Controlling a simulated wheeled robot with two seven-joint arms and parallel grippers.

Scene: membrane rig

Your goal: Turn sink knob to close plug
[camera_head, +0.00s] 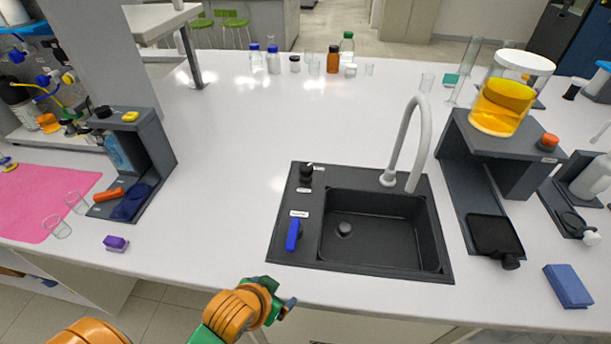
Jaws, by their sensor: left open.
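The black sink (385,235) is set in the white counter, with a grey curved faucet (408,145) at its back. A round plug or drain (343,229) shows in the basin's left part; I cannot tell if it is closed. On the sink's left panel are a black knob (306,172) at the back and a blue handle (293,234) in front, each beside a small white label. My left gripper (284,306) is open and empty, in front of the counter's edge, below the sink's front left corner in the picture. It touches neither knob. My right gripper is not in view.
A purple block (116,243) lies left of the sink, and a blue block (568,286) lies at the right. A dark stand with a yellow-filled vessel (502,105) stands right of the sink. The counter just left of the sink is clear.

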